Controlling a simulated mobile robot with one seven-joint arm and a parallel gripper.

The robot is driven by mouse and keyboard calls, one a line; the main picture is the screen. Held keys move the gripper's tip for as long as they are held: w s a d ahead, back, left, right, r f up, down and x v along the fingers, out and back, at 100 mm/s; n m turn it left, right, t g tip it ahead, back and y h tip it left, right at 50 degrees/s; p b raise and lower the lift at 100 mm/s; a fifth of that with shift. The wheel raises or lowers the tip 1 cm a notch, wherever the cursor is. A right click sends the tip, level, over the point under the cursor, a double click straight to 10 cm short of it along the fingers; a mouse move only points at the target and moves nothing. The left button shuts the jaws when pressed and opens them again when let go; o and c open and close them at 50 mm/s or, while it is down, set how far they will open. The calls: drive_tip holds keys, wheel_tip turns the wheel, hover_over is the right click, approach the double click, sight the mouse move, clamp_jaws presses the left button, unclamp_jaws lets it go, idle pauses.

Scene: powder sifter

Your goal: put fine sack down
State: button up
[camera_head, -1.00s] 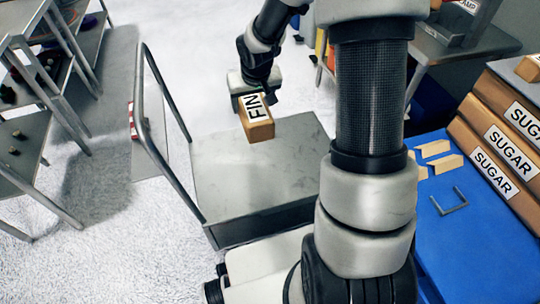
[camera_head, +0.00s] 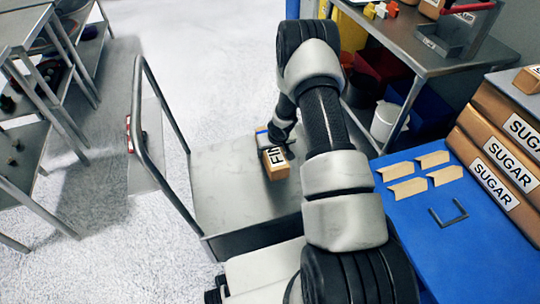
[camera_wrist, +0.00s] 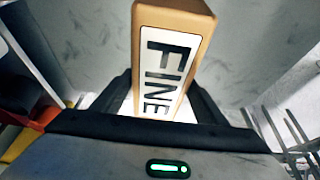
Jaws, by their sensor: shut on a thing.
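The fine sack (camera_head: 275,166) is a small tan block with a white label reading FINE. In the head view it is at the grey cart top (camera_head: 225,185), near the right side of it. I cannot tell whether its underside touches the cart. My gripper (camera_head: 282,140) is behind the sack, partly hidden by my arm. In the wrist view the sack (camera_wrist: 172,60) stands between the two dark fingers of my gripper (camera_wrist: 165,105), which is shut on it. The sack's lower end is hidden by the gripper body.
The cart's handle (camera_head: 150,130) rises on the left. A blue surface (camera_head: 440,240) with several tan angled pieces and a dark bracket (camera_head: 449,214) is at right, beside stacked SUGAR sacks (camera_head: 500,170). Metal shelves (camera_head: 30,120) stand far left. The cart's left part is clear.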

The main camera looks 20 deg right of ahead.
drive_tip(key=shift+w+f+b, duration=0.1)
drive_tip(key=shift+f+b, duration=0.75)
drive_tip(key=shift+f, duration=2.6)
drive_tip(key=shift+f, duration=0.25)
drive_tip(key=o, duration=1.9)
drive_tip(key=shift+o, duration=0.2)
drive_tip(key=shift+r, duration=0.1)
